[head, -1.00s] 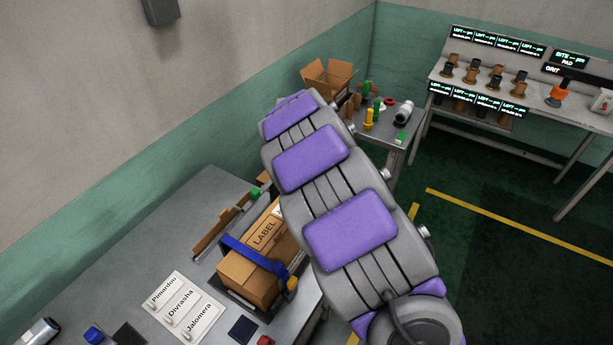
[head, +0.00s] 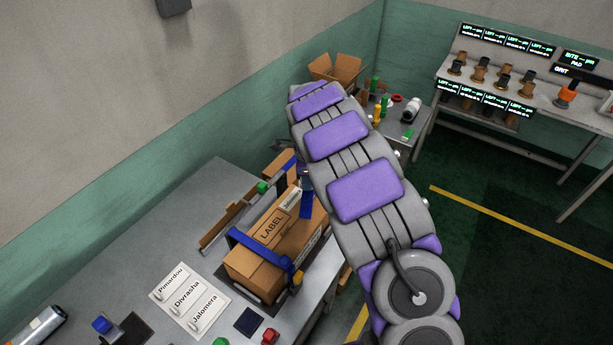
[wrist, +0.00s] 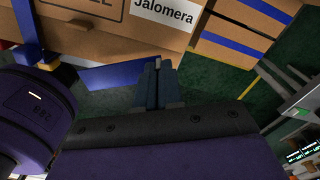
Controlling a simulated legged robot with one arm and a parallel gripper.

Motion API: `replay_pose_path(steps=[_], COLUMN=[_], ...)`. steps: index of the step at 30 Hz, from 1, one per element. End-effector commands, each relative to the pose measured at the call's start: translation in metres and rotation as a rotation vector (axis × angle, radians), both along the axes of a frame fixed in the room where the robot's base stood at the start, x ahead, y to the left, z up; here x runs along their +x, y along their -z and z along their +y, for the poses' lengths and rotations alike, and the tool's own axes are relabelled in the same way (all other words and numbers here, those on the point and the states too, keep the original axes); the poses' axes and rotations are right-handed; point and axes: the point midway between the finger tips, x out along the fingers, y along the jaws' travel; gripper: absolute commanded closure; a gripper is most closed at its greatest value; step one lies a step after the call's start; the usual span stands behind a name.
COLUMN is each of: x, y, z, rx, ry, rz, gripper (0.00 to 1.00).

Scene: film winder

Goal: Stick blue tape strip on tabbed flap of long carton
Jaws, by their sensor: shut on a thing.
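The long brown carton (head: 268,235) lies on the grey bench, with LABEL on its top; in the wrist view its side (wrist: 120,35) fills the upper left. A white Jalomera label (wrist: 165,15) is on it. My gripper (wrist: 158,72) is shut on one end of a blue tape strip (wrist: 118,76), just below the carton's edge. The strip stretches left from the fingers; I cannot tell whether it touches the carton. Brown panels with blue bands (wrist: 232,40) lie right of the carton across a gap. I cannot tell which part is the tabbed flap.
A blue clamp-like frame (head: 258,248) crosses the carton's near end. A name sheet (head: 190,298) with Pimardou, Divrasha and Jalomera lies left of it. A side table (head: 410,125) with an open box (head: 335,68) stands behind. Green floor is open to the right.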

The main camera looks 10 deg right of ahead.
Motion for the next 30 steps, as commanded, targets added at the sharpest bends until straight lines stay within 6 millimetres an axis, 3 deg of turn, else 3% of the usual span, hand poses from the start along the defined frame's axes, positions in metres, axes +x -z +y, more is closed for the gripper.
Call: replay_pose_path(steps=[6,12,20,30], x=[0.012,0.017,0.017,0.018], y=[0.001,0.003,0.008,0.033], z=[-0.003,-0.003,-0.002,-0.003], rx=[0.000,-0.003,-0.005,-0.004], ry=[0.299,0.450,0.481,0.479], rz=[-0.007,-0.009,-0.008,-0.009], gripper=[1.00,1.00,1.00,1.00])
